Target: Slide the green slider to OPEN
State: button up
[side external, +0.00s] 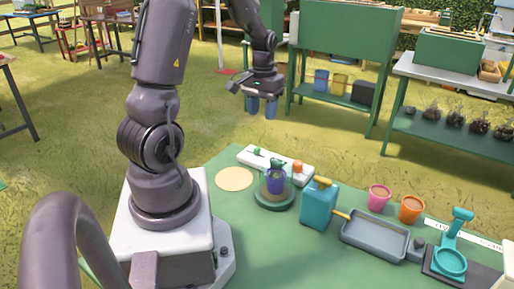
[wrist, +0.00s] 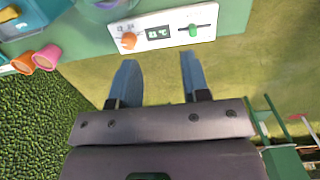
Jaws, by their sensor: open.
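The green slider (wrist: 193,30) sits on a short dark track at the right end of a white control panel (wrist: 172,38) in the wrist view. It also shows small in the side external view (side external: 256,151). Its handle is near the middle of the track; I cannot read any OPEN label. My gripper (side external: 262,108) is open, with two blue fingers pointing down and nothing between them. It hangs in the air above the panel's far side. In the wrist view the fingertips (wrist: 158,58) are below the panel in the picture, apart from the slider.
An orange knob (wrist: 128,41) and a small display (wrist: 158,33) share the panel. A glass-covered pot (side external: 276,182) stands close in front. A teal can (side external: 319,205), grey tray (side external: 375,236) and pots stand to the right on the green table (side external: 225,160).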

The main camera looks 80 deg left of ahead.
send_over(257, 148)
jog(key=s+d, duration=0.2)
notch_tip(257, 148, down, 4)
jog(key=w+a, duration=0.2)
jog(key=shift+y, duration=0.3)
notch_tip(257, 148, down, 13)
jog(key=shift+f, duration=0.1)
